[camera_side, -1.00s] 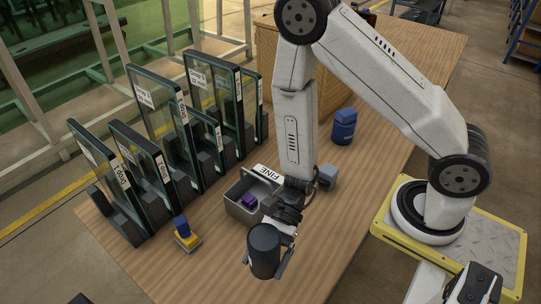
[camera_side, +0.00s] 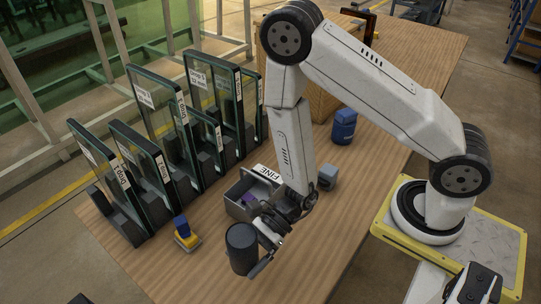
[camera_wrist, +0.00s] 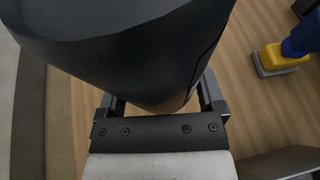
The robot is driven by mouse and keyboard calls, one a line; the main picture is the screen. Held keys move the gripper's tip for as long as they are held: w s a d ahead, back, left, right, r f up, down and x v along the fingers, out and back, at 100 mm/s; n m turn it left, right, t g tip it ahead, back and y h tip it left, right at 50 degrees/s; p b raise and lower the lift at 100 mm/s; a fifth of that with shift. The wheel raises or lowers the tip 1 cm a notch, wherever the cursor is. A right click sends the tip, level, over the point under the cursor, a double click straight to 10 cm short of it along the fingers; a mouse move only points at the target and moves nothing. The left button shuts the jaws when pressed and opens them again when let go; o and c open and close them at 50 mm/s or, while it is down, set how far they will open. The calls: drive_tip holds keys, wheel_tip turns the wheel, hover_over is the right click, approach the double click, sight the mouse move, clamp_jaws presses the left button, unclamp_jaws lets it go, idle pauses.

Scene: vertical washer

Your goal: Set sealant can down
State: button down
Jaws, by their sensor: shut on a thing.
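The sealant can is a dark grey cylinder (camera_side: 242,248) near the front of the wooden table in the side view. My gripper (camera_side: 262,262) is shut on it, with a finger showing along its lower right side. In the wrist view the can (camera_wrist: 130,45) fills the upper middle between the two fingers (camera_wrist: 160,105). It looks slightly tilted in the side view. I cannot tell whether its base touches the table; its underside is hidden.
A yellow and blue tool (camera_side: 186,235) lies to the left. Glass panes (camera_side: 150,170) stand in racks at left. A blue canister (camera_side: 344,127) stands farther back. The table's front right is bare.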

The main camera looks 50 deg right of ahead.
sight(247, 266)
drive_tip(key=shift+f, duration=1.9)
drive_tip(key=shift+f, duration=1.75)
drive_tip(key=shift+f, duration=0.2)
unclamp_jaws()
drive_tip(key=shift+r, duration=0.1)
drive_tip(key=shift+r, duration=0.1)
drive_tip(key=shift+v, duration=6.05)
